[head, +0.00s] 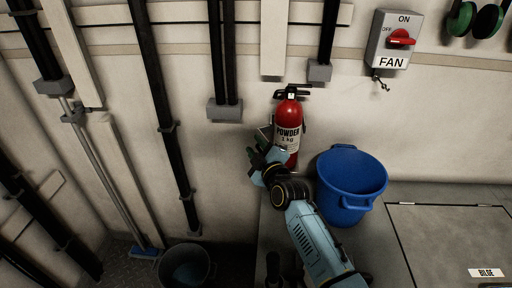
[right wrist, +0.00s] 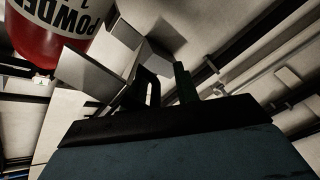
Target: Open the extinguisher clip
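The red fire extinguisher (head: 292,112), labelled "POWDER 1 kg", hangs upright against the wall. Its lower part also shows at the top left of the right wrist view (right wrist: 38,45). Thin grey plates, seemingly the extinguisher clip (right wrist: 92,72), stick out beside it; in the head view the clip is mostly hidden by the gripper. My right gripper (head: 257,156) is just left of the extinguisher's lower body. In the right wrist view its fingers (right wrist: 168,88) stand apart close to the plates, with nothing clearly held; contact is unclear. My left gripper is not in view.
A blue bucket (head: 350,207) stands on the ledge right of the extinguisher, close to my right forearm. A fan switch box (head: 391,39) is on the wall at upper right. Pipes (head: 160,98) run down the wall to the left. A dark bucket (head: 187,268) sits below.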

